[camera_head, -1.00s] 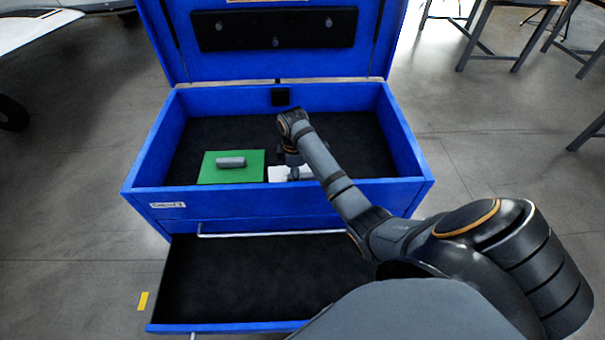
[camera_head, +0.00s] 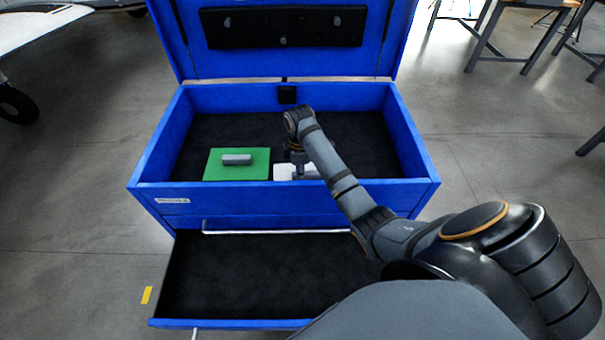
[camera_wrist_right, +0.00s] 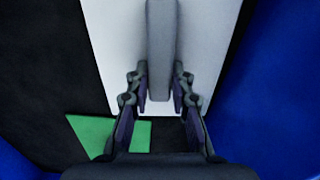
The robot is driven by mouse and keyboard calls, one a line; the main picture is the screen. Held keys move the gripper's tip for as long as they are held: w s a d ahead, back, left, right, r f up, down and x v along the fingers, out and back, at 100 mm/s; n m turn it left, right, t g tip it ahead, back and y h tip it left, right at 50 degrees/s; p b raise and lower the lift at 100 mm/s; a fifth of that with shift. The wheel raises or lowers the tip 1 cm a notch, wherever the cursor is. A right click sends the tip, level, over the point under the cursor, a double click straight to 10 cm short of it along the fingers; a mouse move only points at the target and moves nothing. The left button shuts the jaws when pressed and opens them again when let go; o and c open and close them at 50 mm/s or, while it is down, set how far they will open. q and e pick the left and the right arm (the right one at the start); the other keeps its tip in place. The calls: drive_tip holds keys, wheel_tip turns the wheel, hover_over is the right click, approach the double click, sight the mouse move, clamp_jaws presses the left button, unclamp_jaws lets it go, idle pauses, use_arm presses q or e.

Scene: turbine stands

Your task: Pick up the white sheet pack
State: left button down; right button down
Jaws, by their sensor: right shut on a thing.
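The white sheet pack (camera_head: 282,173) lies in the open top compartment of the blue toolbox, at its front and right of the green pack. A grey bar (camera_wrist_right: 161,45) runs along the middle of its white face in the right wrist view. My right gripper (camera_wrist_right: 159,78) has one finger on each side of this bar and is shut on it. In the head view the right gripper (camera_head: 299,168) is over the pack, and my arm hides part of both. I cannot tell whether the pack is clear of the floor. My left gripper is not in view.
The green pack (camera_head: 216,172) with a grey bar lies left of the white one. The blue toolbox (camera_head: 310,201) has high walls, an upright lid (camera_head: 385,40) and an open, empty front drawer (camera_head: 240,275). The back of the top compartment (camera_head: 225,125) is clear.

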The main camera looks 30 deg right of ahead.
wheel_tip(320, 180, up, 5)
drive_tip(key=shift+w+f, duration=0.1)
drive_tip(key=shift+f, duration=0.05)
wheel_tip(320, 180, up, 3)
drive_tip(key=shift+f+p, duration=0.1)
drive_tip(key=shift+p, duration=0.65)
wheel_tip(320, 180, up, 10)
drive_tip(key=p, duration=1)
